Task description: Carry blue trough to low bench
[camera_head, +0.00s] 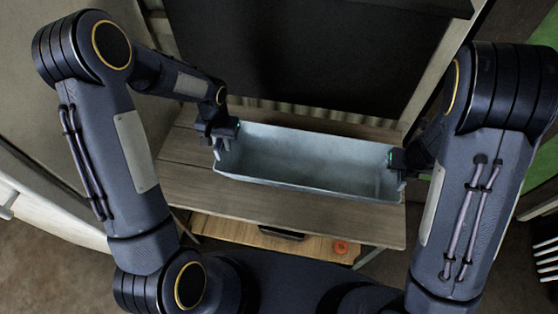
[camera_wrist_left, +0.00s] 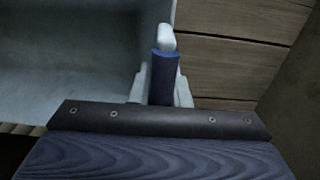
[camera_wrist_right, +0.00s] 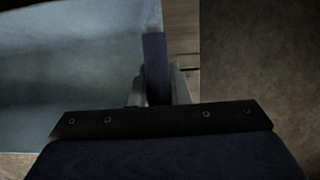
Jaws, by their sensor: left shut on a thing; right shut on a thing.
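The blue trough (camera_head: 290,165) is a long, pale blue-grey open box, and its inside looks empty. It lies lengthwise across a plank-topped wooden bench (camera_head: 190,184); I cannot tell whether it rests on the top or hangs just above it. My left gripper (camera_head: 226,133) is shut on the handle at the trough's left end. In the left wrist view the dark blue handle (camera_wrist_left: 164,78) stands between the fingers. My right gripper (camera_head: 396,161) is shut on the right-end handle, which shows in the right wrist view (camera_wrist_right: 156,68).
A large dark panel (camera_head: 310,55) stands behind the bench. Below the bench's front edge is a lighter wooden surface (camera_head: 225,229) with a small orange ring (camera_head: 341,247). A white rack (camera_head: 546,258) stands at far right. Bare planks show left of and in front of the trough.

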